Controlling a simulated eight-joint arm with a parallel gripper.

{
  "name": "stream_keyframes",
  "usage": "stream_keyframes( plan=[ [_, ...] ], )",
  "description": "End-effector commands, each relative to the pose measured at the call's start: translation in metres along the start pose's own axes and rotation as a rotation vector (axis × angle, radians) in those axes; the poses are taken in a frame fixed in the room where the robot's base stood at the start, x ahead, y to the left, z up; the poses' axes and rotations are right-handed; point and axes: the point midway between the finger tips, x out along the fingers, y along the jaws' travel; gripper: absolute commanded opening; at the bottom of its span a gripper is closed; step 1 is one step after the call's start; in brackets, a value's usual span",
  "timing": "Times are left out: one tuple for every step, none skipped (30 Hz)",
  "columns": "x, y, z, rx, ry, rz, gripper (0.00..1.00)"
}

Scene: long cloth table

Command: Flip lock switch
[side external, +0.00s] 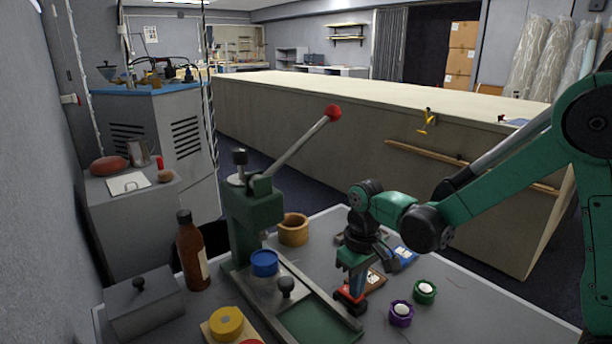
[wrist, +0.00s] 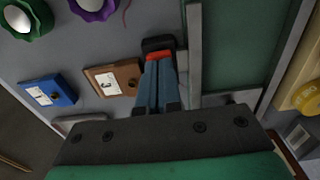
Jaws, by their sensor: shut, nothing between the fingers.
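A small black block with a red part (side external: 349,299), which I take to be the lock switch, sits beside the green press's base rail. It also shows in the wrist view (wrist: 157,46), partly hidden behind my fingertips. My gripper (side external: 354,287) points down at it, fingers shut and empty. In the wrist view, the blue-grey fingertips (wrist: 158,64) are right at the red part; I cannot tell whether they touch it. A brown labelled block (wrist: 112,80) with a dark round knob is just left of the fingers, and a similar blue block (wrist: 48,92) is farther left.
The green press (side external: 255,215) with a red-balled lever stands left of my gripper. A purple ring (side external: 401,314) and a green ring (side external: 425,292) with white centres lie to the right. A wooden cup (side external: 293,230), brown bottle (side external: 191,255) and yellow roll (side external: 226,322) stand around the press.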

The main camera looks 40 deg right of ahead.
Motion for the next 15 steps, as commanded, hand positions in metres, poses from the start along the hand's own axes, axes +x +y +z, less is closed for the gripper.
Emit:
stream_keyframes(
  plan=[
    [0.0008,0.0,0.0,0.0,0.0,0.0,0.0],
    [0.0012,0.0,0.0,0.0,0.0,0.0,0.0],
    [0.0018,0.0,0.0,0.0,0.0,0.0,0.0],
    [0.0023,0.0,0.0001,0.0,0.0,0.0,0.0],
    [0.0027,0.0,0.0001,0.0,0.0,0.0,0.0],
    [0.0034,0.0,0.0002,0.0,0.0,0.0,0.0],
    [0.0038,0.0,0.0002,0.0,0.0,0.0,0.0],
    [0.0043,0.0,0.0002,0.0,0.0,0.0,0.0],
    [0.0049,0.0,0.0002,0.0,0.0,0.0,0.0],
    [0.0054,0.0,0.0002,0.0,0.0,0.0,0.0],
    [0.0058,0.0,0.0001,0.0,0.0,0.0,0.0],
    [0.0054,0.0,0.0001,0.0,0.0,0.0,0.0],
    [0.005,0.0,0.0001,0.0,0.0,0.0,0.0],
    [0.0042,0.0,0.0002,0.0,0.0,0.0,0.0],
    [0.0022,0.0,0.0002,0.0,0.0,0.0,0.0]
  ],
)
